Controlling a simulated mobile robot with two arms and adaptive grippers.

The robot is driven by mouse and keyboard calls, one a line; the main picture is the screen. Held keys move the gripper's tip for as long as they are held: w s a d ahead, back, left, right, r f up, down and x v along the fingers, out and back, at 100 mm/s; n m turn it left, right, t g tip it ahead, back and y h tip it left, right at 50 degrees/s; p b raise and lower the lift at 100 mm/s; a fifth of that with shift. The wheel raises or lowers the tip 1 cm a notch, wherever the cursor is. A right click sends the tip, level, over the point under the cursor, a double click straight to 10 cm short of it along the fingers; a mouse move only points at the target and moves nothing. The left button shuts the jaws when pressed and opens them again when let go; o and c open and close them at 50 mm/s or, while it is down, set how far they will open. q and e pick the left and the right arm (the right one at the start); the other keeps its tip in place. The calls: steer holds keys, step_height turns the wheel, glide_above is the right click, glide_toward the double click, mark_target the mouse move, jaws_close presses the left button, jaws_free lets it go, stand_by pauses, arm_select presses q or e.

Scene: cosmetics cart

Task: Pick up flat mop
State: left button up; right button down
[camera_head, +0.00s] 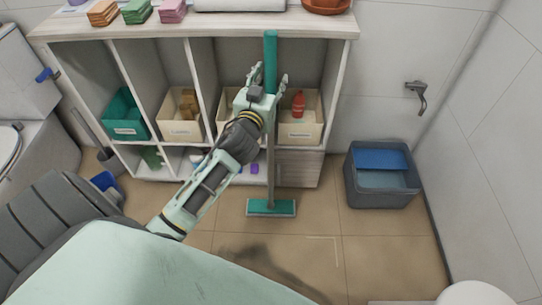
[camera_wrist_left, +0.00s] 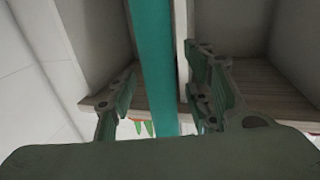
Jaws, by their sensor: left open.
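The flat mop stands upright in front of the shelf unit in the head view. In the left wrist view the teal handle (camera_wrist_left: 153,60) runs between the two open fingers (camera_wrist_left: 160,95), with gaps on both sides. The palm hides part of the handle. My right gripper is not in view.
The wooden shelf unit (camera_head: 226,25) holds a teal bin (camera_head: 125,117) and cream bins (camera_head: 300,130) close behind the mop. A grey bucket with blue (camera_head: 382,178) stands on the right. The toilet (camera_head: 25,120) is at the left. Tiled floor is clear between mop and bucket.

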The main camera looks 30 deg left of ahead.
arm_select(q)
steer(key=shift+c, duration=0.4)
jaws_close()
steer(key=shift+r, duration=0.15)
